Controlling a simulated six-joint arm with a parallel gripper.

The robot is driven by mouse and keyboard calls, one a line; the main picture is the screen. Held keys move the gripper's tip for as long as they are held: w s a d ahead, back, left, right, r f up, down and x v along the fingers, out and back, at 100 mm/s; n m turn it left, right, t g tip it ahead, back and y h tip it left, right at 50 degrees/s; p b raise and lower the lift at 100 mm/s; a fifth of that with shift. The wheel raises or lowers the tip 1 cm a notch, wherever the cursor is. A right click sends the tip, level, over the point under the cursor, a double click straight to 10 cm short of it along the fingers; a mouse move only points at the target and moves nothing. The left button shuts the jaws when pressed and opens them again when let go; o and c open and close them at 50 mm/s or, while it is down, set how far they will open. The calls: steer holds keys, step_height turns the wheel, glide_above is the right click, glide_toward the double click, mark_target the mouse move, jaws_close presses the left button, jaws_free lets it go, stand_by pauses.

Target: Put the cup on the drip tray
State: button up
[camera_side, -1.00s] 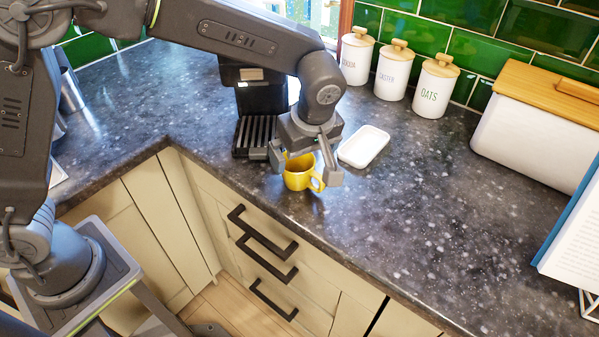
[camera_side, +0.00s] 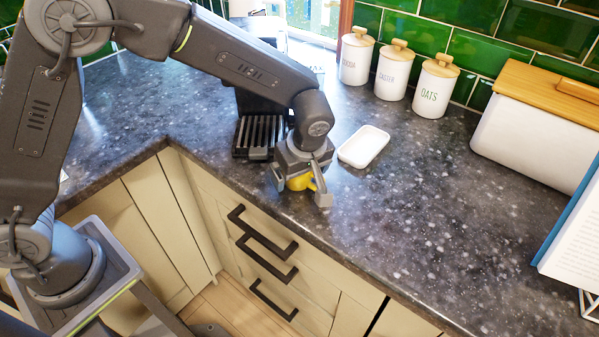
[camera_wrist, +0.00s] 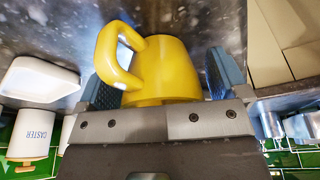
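The yellow cup (camera_side: 300,183) stands on the dark counter near its front edge, mostly hidden under my gripper in the side view. My gripper (camera_side: 299,190) is lowered over it, fingers apart, one on each side. In the wrist view, the cup (camera_wrist: 168,70) sits between the two fingers (camera_wrist: 160,82), its handle toward the left finger; a narrow gap shows at the right finger. The ribbed black drip tray (camera_side: 257,132) belongs to the dark machine just behind and left of my gripper, partly hidden by my arm.
A white dish (camera_side: 364,146) lies right of my gripper. Several white canisters with wooden lids, one marked OATS (camera_side: 432,88), stand along the green tiled wall. A white bread bin (camera_side: 530,125) and a book (camera_side: 575,230) are at right. The counter's right middle is clear.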

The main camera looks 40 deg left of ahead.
steer(key=c, duration=1)
steer(key=shift+o, duration=0.2)
steer(key=shift+r, duration=0.55)
step_height(320, 180, up, 9)
steer(key=m, duration=0.1)
steer(key=s+d+r+m+t+h, duration=0.1)
steer(key=s+d+r+m+h, duration=0.3)
steer(key=m, duration=1.6)
steer(key=shift+s+d+r+m+h, duration=0.3)
steer(key=shift+s+d+r+h, duration=0.1)
steer(key=shift+s+d+r, duration=2.3)
steer(key=shift+a+r, duration=0.3)
steer(key=shift+r, duration=0.05)
